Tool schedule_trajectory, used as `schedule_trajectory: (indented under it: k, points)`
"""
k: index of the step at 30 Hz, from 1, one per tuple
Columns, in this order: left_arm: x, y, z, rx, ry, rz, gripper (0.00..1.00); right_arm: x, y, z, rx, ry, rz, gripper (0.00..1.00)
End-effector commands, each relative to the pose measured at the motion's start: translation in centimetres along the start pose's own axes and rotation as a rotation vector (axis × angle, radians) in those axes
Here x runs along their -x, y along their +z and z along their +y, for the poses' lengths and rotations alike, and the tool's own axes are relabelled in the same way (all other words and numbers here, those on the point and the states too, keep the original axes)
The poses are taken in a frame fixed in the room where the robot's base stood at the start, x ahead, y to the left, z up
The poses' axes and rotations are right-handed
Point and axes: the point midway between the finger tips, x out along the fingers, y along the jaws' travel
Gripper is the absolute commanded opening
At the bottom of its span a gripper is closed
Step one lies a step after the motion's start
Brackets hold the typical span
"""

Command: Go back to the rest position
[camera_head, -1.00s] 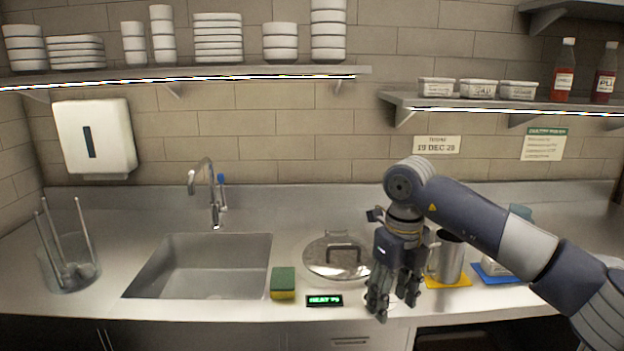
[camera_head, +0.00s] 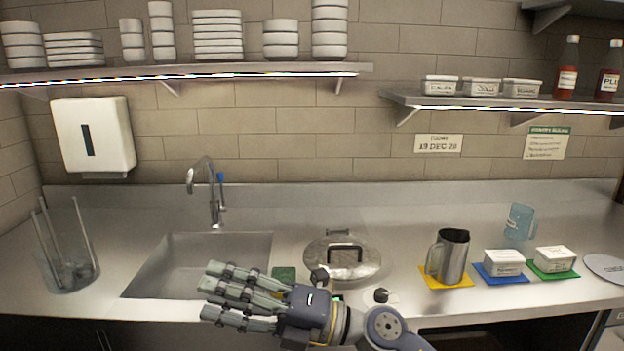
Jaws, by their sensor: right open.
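My right gripper (camera_head: 232,294) is low in the head view, in front of the sink's right part and the counter edge. Its fingers point left and are spread open, with nothing between them. The hand hides most of the green sponge (camera_head: 284,272) and part of the small display with green characters. The lidded round pan (camera_head: 342,262) stands just behind the hand. My left gripper is not in view.
A metal pitcher (camera_head: 453,258) stands on a yellow mat (camera_head: 432,281). White tubs sit on blue (camera_head: 500,279) and green mats (camera_head: 556,274). A blue clear jug (camera_head: 519,222) stands behind. The sink (camera_head: 160,272) and utensil holder (camera_head: 67,270) are at left.

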Motion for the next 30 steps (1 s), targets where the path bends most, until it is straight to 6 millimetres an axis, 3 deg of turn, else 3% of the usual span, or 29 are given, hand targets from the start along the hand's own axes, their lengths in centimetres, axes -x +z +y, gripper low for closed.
schedule_trajectory:
  k: [3, 7, 10, 14, 17, 21, 25, 30]
  points:
    - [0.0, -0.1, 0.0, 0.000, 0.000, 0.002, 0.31, 2.6, 3.3, 1.9, -0.189, 0.181, -0.283, 0.51]
    - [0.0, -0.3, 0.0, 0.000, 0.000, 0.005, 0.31, 8.2, 7.2, 1.2, -0.409, 0.310, -0.608, 0.51]
    - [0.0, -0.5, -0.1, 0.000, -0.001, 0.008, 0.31, 13.8, 8.9, -1.6, -0.591, 0.363, -0.865, 0.51]
    - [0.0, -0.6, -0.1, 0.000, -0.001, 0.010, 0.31, 21.7, 8.4, -7.1, -0.836, 0.368, -1.193, 0.51]
    - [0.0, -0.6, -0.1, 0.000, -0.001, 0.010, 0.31, 27.2, 5.8, -11.7, -1.017, 0.329, -1.420, 0.51]
    - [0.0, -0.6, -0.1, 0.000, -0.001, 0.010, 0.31, 33.6, -0.7, -17.4, -1.262, 0.223, -1.698, 0.51]
    - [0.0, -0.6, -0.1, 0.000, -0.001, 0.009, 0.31, 37.7, -7.8, -20.8, -1.456, 0.093, -1.899, 0.51]
    - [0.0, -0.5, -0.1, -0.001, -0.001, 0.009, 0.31, 40.5, -15.5, -22.5, -1.638, -0.067, -2.064, 0.51]
